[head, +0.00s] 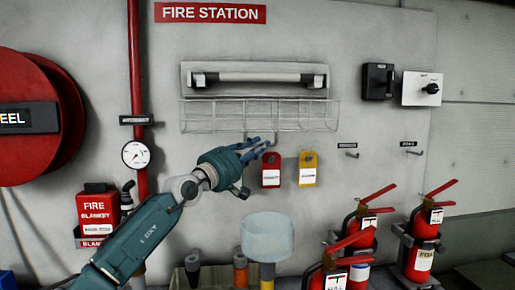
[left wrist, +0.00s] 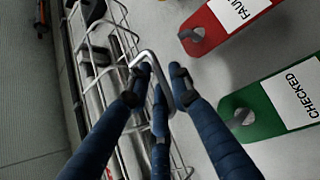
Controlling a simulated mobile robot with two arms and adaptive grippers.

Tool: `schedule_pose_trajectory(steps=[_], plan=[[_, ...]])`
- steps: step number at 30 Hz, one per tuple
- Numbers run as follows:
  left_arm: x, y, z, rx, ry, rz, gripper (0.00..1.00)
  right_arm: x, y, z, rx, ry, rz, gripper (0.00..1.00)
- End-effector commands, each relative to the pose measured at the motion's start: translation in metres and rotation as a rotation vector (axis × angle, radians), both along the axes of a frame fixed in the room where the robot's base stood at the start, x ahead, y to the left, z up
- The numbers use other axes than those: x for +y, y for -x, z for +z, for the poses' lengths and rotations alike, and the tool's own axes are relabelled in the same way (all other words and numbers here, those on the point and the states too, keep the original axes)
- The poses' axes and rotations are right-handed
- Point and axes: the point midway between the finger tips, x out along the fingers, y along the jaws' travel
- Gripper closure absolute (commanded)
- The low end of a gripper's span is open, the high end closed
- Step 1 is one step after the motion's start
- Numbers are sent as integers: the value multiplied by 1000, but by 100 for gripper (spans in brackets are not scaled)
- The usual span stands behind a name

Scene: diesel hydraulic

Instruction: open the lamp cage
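The lamp (head: 258,77) is a long tube in a frame on the grey wall, below the fire station sign. Its wire cage (head: 310,116) shows just below the tube, which is not covered by wires from this angle. A bent wire handle (left wrist: 147,54) is at the cage's edge. My left gripper (head: 254,147) is at this handle from below. In the left wrist view the blue fingers (left wrist: 158,84) are around the handle with gaps between the tips; I cannot tell whether they press on it. My right gripper is out of view.
A red tag (head: 271,172) and a yellow tag (head: 307,170) hang right of my gripper. A green tag (left wrist: 275,110) is close by in the wrist view. A hose reel (head: 35,85) and gauge (head: 136,154) are left. Extinguishers (head: 424,235) stand lower right.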

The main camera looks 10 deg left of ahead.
Motion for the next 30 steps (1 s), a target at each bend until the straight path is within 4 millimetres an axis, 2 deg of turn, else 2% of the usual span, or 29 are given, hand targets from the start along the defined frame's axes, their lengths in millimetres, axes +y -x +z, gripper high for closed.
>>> schedule_pose_trajectory(steps=[5, 10, 24, 30], plan=[[3, 1, 2, -3, 3, 3, 78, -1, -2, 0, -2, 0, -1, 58], [10, 13, -2, -4, 0, 4, 78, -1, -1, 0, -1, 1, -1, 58], [50, 85, -22, -2, -3, 2, 78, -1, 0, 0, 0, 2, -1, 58], [58, 100, -26, -1, -1, 1, 78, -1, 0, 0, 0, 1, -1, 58]])
